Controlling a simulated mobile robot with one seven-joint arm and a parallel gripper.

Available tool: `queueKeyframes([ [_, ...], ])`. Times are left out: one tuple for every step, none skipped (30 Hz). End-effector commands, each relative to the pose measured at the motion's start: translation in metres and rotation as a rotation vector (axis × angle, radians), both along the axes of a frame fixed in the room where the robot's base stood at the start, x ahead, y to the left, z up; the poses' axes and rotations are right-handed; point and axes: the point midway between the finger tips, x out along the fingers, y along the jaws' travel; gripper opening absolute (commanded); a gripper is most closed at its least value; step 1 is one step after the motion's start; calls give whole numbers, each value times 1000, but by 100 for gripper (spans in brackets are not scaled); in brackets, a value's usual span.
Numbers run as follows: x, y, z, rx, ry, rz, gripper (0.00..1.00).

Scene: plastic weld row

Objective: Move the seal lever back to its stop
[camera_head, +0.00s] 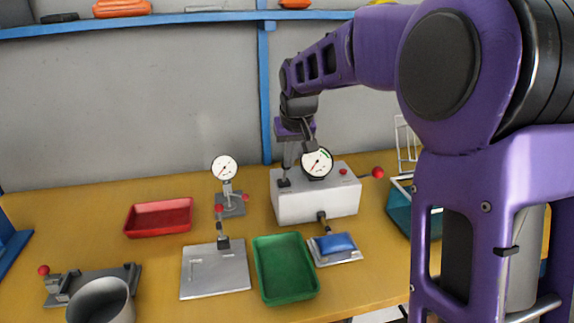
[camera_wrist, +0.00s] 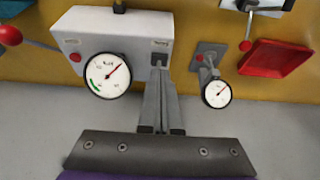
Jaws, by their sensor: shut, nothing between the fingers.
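A pale grey machine box (camera_head: 315,203) stands on the bench, with a round white dial (camera_head: 317,163) and a red button (camera_head: 343,171) on it. A rod with a red ball (camera_head: 377,173) sticks out of its right side; the ball also shows at the left edge in the wrist view (camera_wrist: 10,35). A small black lever piece (camera_head: 284,183) stands on the box's left top; I cannot tell which of the two is the seal lever. My gripper (camera_head: 287,168) is shut and empty, pointing down at the black piece. In the wrist view its fingertips (camera_wrist: 159,72) overlap that piece; contact is unclear.
A blue pad (camera_head: 334,243) lies on a plate before the box, beside a green tray (camera_head: 285,268). A dial stand (camera_head: 229,200) and a red tray (camera_head: 160,217) are to the left. A teal bin (camera_head: 400,212) stands right of the box.

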Motion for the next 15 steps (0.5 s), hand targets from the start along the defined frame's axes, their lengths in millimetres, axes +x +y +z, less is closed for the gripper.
queueKeyframes([
  [0, 0, -3, 0, 1, 0, 0],
  [0, 0, -4, 0, 1, 0, 0],
  [0, 0, -6, 0, 1, 0, 0],
  [0, 0, -8, 0, 1, 0, 0],
  [0, 0, -10, 0, 1, 0, 0],
  [0, 0, -12, 0, 1, 0, 0],
  [0, 0, -14, 0, 2, 0, 0],
  [0, 0, -16, 0, 2, 0, 0],
  [0, 0, -19, 0, 2, 0, 0],
  [0, 0, -20, 0, 2, 0, 0],
  [-1, 0, -22, 0, 2, 0, 0],
  [0, 0, -23, -1, 3, 0, 0],
  [0, 0, -25, 0, 2, 0, 0],
  [0, 0, -26, 0, 2, 0, 0],
  [0, 0, -29, 0, 2, 0, 0],
])
